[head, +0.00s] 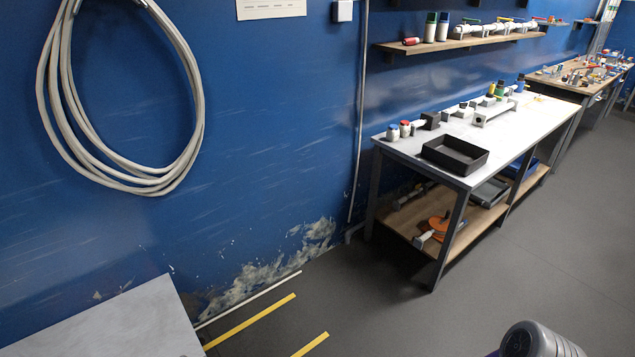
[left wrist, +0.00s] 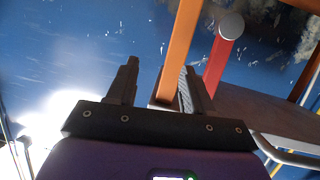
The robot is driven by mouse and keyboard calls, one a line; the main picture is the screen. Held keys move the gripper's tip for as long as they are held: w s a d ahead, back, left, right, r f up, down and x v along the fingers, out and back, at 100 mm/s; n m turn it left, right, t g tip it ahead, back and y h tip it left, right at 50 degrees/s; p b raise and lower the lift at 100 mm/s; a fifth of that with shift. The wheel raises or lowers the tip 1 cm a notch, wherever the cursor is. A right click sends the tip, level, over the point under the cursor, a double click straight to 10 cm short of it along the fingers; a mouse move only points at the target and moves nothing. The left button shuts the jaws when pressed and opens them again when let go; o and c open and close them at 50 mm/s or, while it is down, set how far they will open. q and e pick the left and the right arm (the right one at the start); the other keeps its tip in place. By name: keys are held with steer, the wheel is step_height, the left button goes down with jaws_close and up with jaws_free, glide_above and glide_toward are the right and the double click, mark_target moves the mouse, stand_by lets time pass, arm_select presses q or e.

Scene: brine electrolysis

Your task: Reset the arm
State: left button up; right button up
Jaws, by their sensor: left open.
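My left gripper (left wrist: 160,68) shows only in the left wrist view. Its two dark fingers stand apart, and nothing is held between them. An orange bar (left wrist: 180,45) runs up behind the fingers, and a red bar (left wrist: 217,65) with a round grey cap stands to its right. I cannot tell whether the fingers touch the orange bar. Neither gripper shows in the head view; only a grey rounded arm part of mine is at its lower right edge.
A white-topped workbench (head: 400,147) stands against the blue wall, with a black tray (head: 455,154) and bottles on it. A wall shelf (head: 460,42) is above. A grey surface (head: 120,325) is at lower left. The grey floor in front of the bench is open.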

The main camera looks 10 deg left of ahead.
arm_select(q)
steer(key=d+r+m+g+h+p, duration=0.15)
steer(key=d+r+h, duration=0.3)
steer(key=d, duration=0.55)
steer(key=d+r+m+g+h+b, duration=0.1)
steer(key=d+r+m+g+h, duration=0.3)
steer(key=d, duration=0.6)
steer(key=s+d+r+g+h, duration=0.2)
steer(key=s+d+r, duration=0.2)
steer(key=s+d, duration=0.1)
steer(key=s+d+r+g+h+p, duration=0.1)
steer(key=s+d+r+g+h, duration=0.1)
steer(key=s+d, duration=0.4)
steer(key=shift+s+d+r+g+h, duration=0.3)
steer(key=shift+s+r+g, duration=0.25)
steer(key=shift+s+r, duration=0.45)
steer(key=shift+s+a+f+m, duration=0.1)
steer(key=shift+f+m, duration=0.1)
steer(key=shift+m, duration=0.05)
steer(key=shift+c, duration=0.5)
steer(key=shift+c, duration=0.3)
